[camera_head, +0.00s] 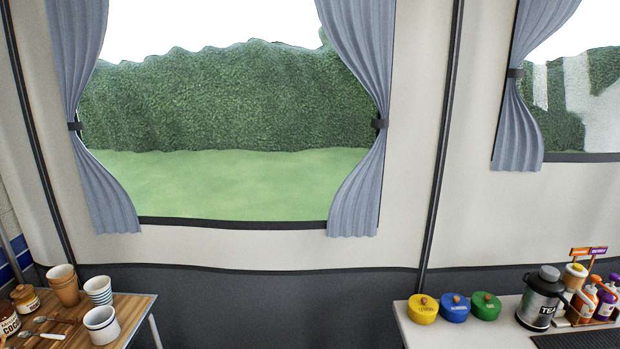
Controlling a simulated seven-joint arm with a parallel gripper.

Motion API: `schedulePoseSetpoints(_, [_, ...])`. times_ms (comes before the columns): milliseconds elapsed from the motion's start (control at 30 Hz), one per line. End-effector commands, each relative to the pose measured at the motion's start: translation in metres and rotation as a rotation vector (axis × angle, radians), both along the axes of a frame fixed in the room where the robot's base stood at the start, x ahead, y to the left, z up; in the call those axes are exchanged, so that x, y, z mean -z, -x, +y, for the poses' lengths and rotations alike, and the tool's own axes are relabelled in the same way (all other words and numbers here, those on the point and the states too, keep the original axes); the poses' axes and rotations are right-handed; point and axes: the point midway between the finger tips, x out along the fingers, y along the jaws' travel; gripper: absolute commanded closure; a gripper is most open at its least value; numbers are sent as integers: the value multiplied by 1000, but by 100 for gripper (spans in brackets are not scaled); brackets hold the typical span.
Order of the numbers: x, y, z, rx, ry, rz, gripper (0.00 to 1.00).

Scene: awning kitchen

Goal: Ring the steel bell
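No steel bell shows in the head view. My gripper is not in view either. The nearest metal-looking thing is a grey and black flask marked TEA (539,300), which stands on the white table (410,324) at the lower right.
Yellow (423,310), blue (454,308) and green (485,307) lidded pots stand left of the flask. Bottles (606,298) and a dark mat (580,340) are at its right. A wooden table (137,305) at the lower left holds cups (101,325) and jars (25,299). A gap separates the tables.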

Motion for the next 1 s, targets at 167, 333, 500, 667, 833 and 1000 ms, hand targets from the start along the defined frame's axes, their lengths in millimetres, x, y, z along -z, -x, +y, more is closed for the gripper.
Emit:
schedulePoseSetpoints(167, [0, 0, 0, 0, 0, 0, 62])
schedulePoseSetpoints(333, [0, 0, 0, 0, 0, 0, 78])
schedulePoseSetpoints(500, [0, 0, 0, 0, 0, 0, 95])
schedulePoseSetpoints(667, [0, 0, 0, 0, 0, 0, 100])
schedulePoseSetpoints(833, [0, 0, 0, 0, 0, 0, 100])
schedulePoseSetpoints(1000, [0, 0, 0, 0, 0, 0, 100])
